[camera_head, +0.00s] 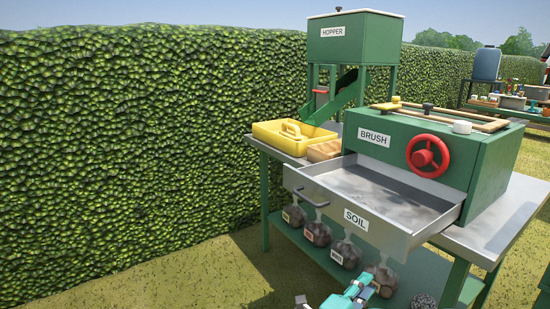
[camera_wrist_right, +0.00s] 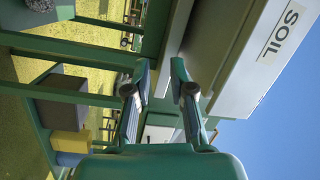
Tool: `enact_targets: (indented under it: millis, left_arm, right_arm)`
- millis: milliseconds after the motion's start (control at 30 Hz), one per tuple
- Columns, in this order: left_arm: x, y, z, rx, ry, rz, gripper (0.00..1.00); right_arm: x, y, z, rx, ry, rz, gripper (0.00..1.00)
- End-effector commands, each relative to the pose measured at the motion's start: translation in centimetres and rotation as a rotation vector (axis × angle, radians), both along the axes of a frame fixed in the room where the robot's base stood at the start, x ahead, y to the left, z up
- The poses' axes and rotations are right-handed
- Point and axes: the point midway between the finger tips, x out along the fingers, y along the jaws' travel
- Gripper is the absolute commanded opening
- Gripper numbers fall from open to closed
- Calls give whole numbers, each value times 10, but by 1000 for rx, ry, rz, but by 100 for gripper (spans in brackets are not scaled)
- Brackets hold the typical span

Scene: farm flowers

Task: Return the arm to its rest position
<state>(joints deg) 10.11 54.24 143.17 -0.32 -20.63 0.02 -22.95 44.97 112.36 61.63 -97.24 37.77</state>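My right gripper (camera_head: 350,295) shows at the bottom edge of the head view as teal and grey parts, in front of the bench and below the soil drawer. In the right wrist view its two fingers (camera_wrist_right: 160,80) stand apart with nothing between them. The grey metal drawer (camera_head: 372,200) labelled SOIL is pulled out of the green BRUSH box and has a thin dark residue inside. The drawer also shows at the upper right of the wrist view (camera_wrist_right: 262,62), apart from the fingers. My left gripper is not in view.
The green bench (camera_head: 500,232) carries a yellow tray (camera_head: 270,138), a HOPPER (camera_head: 352,42) with a chute, and the BRUSH box (camera_head: 470,160) with a red handwheel (camera_head: 428,156). Several labelled round jars (camera_head: 317,233) stand on the lower shelf. A hedge (camera_head: 120,150) fills the left; grass in front is clear.

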Motion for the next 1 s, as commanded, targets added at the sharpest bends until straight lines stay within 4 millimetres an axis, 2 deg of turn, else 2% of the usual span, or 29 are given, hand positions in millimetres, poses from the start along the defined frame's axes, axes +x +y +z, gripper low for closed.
enact_targets:
  millis: [33,67,100,167,233,300,367,400,500,600,733,900,967,1000]
  left_arm:
    - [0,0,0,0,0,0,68]
    - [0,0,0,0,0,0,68]
    - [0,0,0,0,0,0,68]
    - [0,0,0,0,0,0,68]
    - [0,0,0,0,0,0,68]
    - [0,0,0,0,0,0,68]
    - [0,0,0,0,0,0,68]
    - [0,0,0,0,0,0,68]
    - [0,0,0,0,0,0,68]
    - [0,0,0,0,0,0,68]
    - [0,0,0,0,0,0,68]
    - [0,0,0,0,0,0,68]
    - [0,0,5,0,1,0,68]
    - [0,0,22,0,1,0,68]
  right_arm:
    - [2,-23,-29,-17,73,1,23]
    - [4,-34,-47,-24,121,16,23]
    - [5,-48,-73,-32,195,42,23]
    - [2,-65,-116,-39,323,102,23]
    - [-8,-75,-168,-35,487,199,23]
    - [-26,-77,-218,-25,655,315,23]
    - [-48,-71,-259,-7,795,430,23]
    - [-65,-63,-283,4,887,517,23]
    - [-114,-34,-328,23,1086,754,23]
    - [-160,0,-352,21,1231,987,23]
    - [-212,38,-362,-15,1359,1268,23]
    - [-271,68,-362,-99,1479,1612,23]
    - [-280,72,-357,-142,1505,1685,23]
    - [-279,72,-340,-138,1501,1675,23]
